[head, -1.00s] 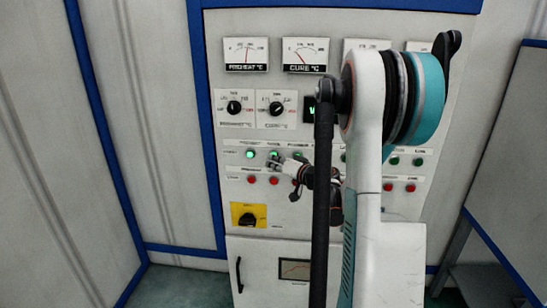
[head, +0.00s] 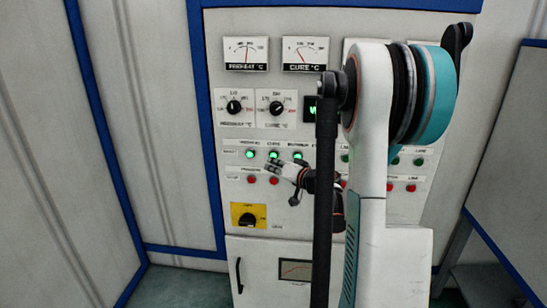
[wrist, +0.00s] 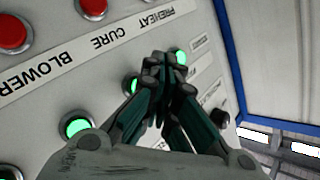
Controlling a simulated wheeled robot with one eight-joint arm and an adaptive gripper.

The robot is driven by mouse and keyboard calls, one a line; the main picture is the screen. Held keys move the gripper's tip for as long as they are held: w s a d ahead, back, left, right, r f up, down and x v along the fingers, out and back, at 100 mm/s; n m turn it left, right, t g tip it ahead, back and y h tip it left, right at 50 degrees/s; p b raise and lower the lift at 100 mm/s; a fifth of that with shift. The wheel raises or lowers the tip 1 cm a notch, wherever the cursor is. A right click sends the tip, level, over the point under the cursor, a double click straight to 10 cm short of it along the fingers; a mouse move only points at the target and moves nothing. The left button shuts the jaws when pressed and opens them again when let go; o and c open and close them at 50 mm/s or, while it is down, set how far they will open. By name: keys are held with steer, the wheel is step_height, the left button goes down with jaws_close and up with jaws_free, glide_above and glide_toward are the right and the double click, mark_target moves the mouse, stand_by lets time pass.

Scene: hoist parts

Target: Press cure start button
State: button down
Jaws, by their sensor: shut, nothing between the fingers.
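The cure start button (head: 274,155) is the lit green button second from the left in the upper row of the control panel. In the wrist view the green cure button (wrist: 130,85) is partly hidden behind my fingers, under the CURE label. My gripper (head: 271,167) is shut and empty, its fingertips just below the cure button in the head view. In the wrist view the closed fingertips (wrist: 160,66) appear between the cure and preheat buttons. I see no clear contact with the panel.
Lit green preheat (wrist: 180,57) and blower (wrist: 76,125) buttons flank the cure button. Red buttons (head: 273,180) run in a row below the green ones. A yellow-plated rotary switch (head: 248,216) sits lower. My arm hides the panel's right-middle part.

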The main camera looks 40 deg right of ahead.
steer(key=shift+s+a, duration=1.4)
steer(key=shift+a, duration=0.25)
steer(key=shift+b, duration=0.3)
